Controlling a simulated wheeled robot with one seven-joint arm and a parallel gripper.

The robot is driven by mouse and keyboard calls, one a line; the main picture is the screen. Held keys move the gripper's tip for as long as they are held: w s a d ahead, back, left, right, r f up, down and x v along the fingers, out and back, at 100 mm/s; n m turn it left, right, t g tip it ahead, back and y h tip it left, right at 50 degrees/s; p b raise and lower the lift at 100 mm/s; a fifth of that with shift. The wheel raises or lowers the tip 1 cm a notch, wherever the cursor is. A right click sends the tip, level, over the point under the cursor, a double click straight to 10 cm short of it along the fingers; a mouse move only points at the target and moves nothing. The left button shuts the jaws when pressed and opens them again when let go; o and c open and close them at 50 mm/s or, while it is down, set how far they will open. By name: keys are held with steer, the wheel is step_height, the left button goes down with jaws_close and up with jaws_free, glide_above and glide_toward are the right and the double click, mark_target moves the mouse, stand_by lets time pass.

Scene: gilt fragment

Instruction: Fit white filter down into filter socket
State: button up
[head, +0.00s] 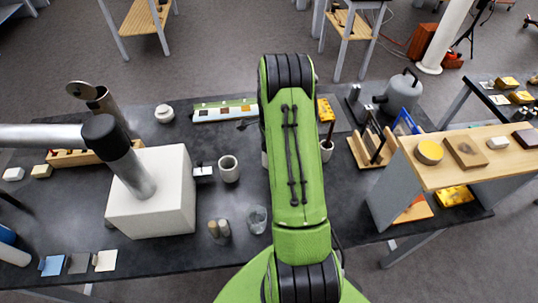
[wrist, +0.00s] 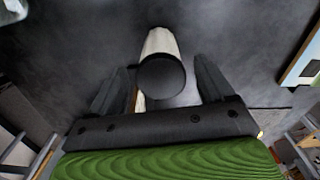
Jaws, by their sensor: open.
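My gripper (wrist: 168,82) is open in the wrist view, its two dark fingers apart. Between them stands a white cylinder (wrist: 158,42) with a dark round end (wrist: 162,78) facing the camera; a gap shows beside it. I cannot tell what this cylinder is. In the head view my green arm hides the gripper. A pale, low rack (head: 225,110) holds small coloured squares; I cannot make out for certain which piece is the white filter.
A grey cup (head: 229,168), a clear glass (head: 257,219) and small bottles (head: 219,231) stand left of my arm. A wooden rack (head: 370,148) and a raised shelf (head: 470,145) are to the right. Bare dark table (head: 60,215) lies at the left.

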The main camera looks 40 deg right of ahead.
step_height(320, 180, down, 3)
steer(key=shift+w+f, duration=0.1)
steer(key=shift+w, duration=0.05)
steer(key=c, duration=1.1)
